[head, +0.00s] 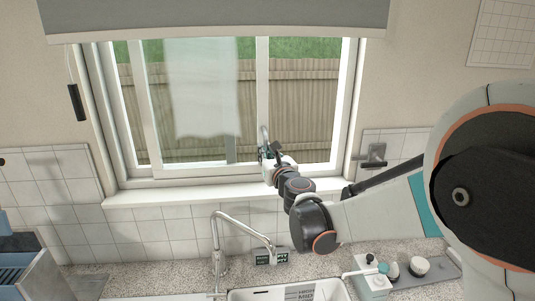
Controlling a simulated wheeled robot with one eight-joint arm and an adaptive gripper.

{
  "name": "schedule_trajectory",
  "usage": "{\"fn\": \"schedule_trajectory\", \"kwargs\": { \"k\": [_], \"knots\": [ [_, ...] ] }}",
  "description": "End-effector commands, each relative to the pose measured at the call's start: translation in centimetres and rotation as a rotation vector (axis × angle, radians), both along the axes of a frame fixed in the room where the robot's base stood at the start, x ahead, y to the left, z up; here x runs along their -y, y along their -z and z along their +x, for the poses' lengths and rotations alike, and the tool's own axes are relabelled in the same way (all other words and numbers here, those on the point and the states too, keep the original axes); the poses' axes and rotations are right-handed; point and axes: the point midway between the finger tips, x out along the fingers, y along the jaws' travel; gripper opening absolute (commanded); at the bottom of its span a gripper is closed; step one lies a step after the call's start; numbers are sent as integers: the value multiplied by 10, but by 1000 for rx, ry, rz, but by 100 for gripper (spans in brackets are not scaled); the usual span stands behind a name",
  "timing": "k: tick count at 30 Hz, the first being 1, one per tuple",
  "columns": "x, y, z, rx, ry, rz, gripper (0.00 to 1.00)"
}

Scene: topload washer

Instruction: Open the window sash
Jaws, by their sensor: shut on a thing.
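The window sash (262,75) has a white frame, and its right upright bar stands near the middle of the window. A slim metal handle (264,135) is on the lower part of that bar. My gripper (268,153) is at the handle and shut on it; its fingers are small here and partly hide the handle's lower end. The sash's left upright (151,100) stands in from the window frame's left side, with a narrow strip of view between them. I cannot tell whether that strip is glazed.
The sill (180,192) is bare. Below are a tall faucet (217,240), a sink (290,292) and a small sign (271,257). A soap dispenser (370,275) and a tray with small items stand right. A blind (220,15) covers the top, and a cloth (203,85) hangs in view.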

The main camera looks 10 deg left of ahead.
Motion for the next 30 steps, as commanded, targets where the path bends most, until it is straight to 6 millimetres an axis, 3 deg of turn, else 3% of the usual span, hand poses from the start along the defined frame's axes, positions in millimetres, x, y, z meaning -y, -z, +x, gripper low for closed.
{"fn": "schedule_trajectory", "kwargs": {
  "k": [1,3,17,30],
  "knots": [
    [-1,1,-1,0,-2,0,15],
    [0,1,-1,0,-2,0,31],
    [4,0,-7,0,0,0,31],
    [44,0,-79,0,-1,0,31]
  ]
}}
